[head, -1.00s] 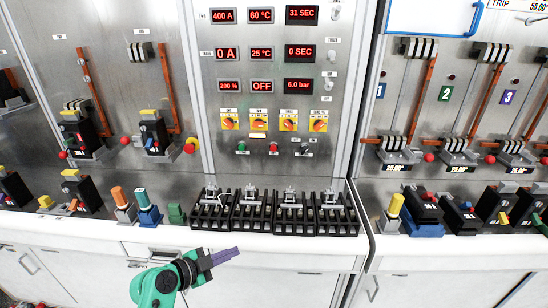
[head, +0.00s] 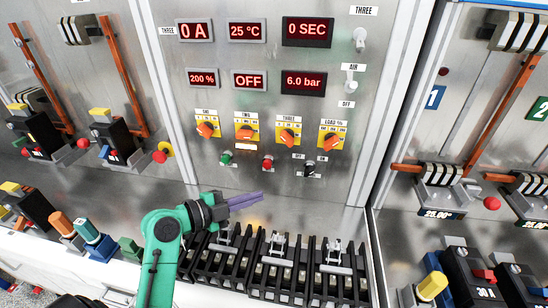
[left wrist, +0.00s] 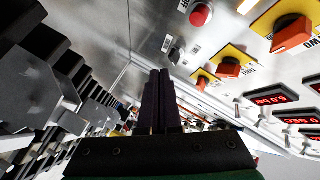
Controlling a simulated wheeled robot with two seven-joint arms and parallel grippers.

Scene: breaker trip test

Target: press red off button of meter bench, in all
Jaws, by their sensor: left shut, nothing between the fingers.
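The meter bench panel (head: 215,130) stands in front of me. Its red button (head: 267,163) sits low on the panel, between a green button (head: 226,158) and a black selector (head: 309,169). The red button also shows at the top of the left wrist view (left wrist: 201,14). My left gripper (head: 252,200) is shut and empty. In the head view its purple fingers show below the red button; in the left wrist view the fingers (left wrist: 158,90) and button appear apart. My right gripper is in neither view.
Orange knobs on yellow plates (head: 246,132) sit above the buttons. A row of black terminal blocks (head: 270,265) lies on the ledge under the panel. A red mushroom button (head: 161,155) on yellow is to the left. Displays read 0 A and OFF.

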